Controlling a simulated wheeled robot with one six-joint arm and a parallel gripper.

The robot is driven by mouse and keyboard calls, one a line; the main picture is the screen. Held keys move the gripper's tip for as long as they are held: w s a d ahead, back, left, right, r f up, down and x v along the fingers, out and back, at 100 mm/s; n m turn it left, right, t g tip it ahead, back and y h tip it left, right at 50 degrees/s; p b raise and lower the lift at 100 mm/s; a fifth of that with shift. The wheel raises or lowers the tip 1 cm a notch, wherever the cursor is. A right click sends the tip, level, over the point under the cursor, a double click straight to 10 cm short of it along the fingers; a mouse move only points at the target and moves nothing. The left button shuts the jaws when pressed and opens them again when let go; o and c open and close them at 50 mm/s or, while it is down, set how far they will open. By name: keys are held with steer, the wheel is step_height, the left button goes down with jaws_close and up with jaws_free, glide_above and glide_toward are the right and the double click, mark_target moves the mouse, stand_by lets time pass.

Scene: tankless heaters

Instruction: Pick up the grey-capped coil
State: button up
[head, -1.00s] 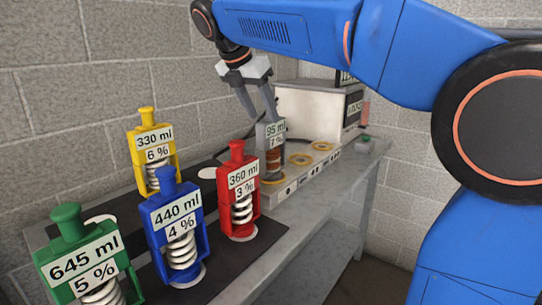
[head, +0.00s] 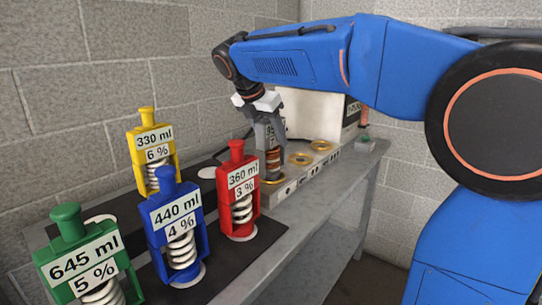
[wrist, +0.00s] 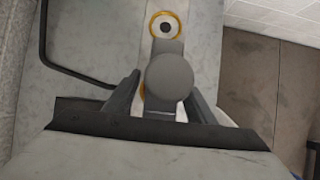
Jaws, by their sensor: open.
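The grey-capped coil (head: 273,162) stands upright at the near end of the light box with yellow-ringed sockets. Its copper-coloured winding shows, but its label is mostly hidden behind my gripper. My gripper (head: 268,138) points down over the coil's top, with its fingers around the upper part. In the wrist view the round grey cap (wrist: 169,78) sits between the two spread fingers of my gripper (wrist: 164,100). The jaws are open, and I cannot tell whether either finger touches the coil.
Red (head: 238,190), blue (head: 178,230), yellow (head: 152,150) and green (head: 85,260) coils stand on the dark mat (head: 245,250) nearer the camera. Empty yellow-ringed sockets (head: 301,159) lie behind the grey one. A white box (head: 315,118) stands at the back.

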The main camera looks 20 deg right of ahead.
steer(key=shift+c, duration=0.6)
jaws_close()
